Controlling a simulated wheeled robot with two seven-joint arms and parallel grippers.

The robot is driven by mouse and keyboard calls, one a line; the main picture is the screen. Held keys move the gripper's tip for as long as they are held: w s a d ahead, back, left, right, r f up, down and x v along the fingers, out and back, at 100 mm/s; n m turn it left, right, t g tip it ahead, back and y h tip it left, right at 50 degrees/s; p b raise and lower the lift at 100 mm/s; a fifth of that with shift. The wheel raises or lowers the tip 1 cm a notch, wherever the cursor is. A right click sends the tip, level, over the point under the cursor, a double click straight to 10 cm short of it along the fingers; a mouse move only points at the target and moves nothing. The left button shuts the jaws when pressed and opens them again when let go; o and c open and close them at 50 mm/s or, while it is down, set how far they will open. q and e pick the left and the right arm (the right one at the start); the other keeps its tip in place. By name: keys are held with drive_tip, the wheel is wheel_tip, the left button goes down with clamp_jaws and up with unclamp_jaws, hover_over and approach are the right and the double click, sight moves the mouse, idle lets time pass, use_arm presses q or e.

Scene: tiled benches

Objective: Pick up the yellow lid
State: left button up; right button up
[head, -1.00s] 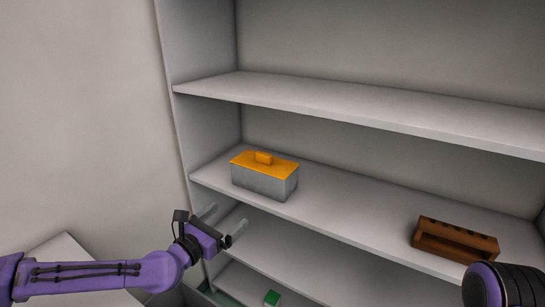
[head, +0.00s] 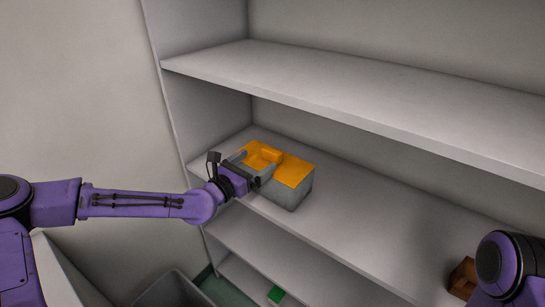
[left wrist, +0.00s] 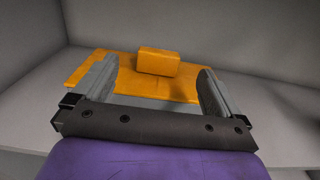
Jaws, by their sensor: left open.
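The yellow lid (head: 294,172) lies on top of a grey box (head: 295,194) on the middle shelf, with a block-shaped handle (head: 270,155) of the same colour. In the left wrist view the lid (left wrist: 105,68) spans the middle, and its handle (left wrist: 158,62) stands ahead of my fingers, between their lines. My left gripper (head: 254,165) is open and empty, its fingers over the near left part of the lid. It also shows in the left wrist view (left wrist: 155,80). I cannot tell whether the fingers touch the lid. My right gripper is not visible; only part of my right arm shows.
The middle shelf (head: 365,225) is bare right of the box, up to a brown block (head: 462,278) partly hidden by my right arm. The upper shelf (head: 350,95) overhangs behind. A green object (head: 276,295) lies on a lower shelf. A grey bin (head: 175,290) stands below.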

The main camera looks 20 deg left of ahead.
sight(269, 152)
use_arm(q)
drive_tip(key=x, duration=0.2)
drive_tip(key=p+x, duration=0.1)
drive_tip(key=x, duration=0.1)
drive_tip(key=p+x, duration=0.1)
drive_tip(key=x, duration=0.1)
drive_tip(key=shift+w+f, duration=0.15)
drive_tip(key=shift+f, duration=0.1)
drive_tip(key=shift+w+d+p, duration=0.2)
drive_tip(key=shift+w+p, duration=0.1)
drive_tip(key=shift+w, duration=0.05)
drive_tip(key=shift+s, duration=0.15)
drive_tip(key=shift+c, duration=0.7)
drive_tip(key=shift+a, duration=0.15)
drive_tip(key=c, duration=1)
drive_tip(key=shift+c, duration=0.2)
drive_tip(key=shift+r, duration=0.1)
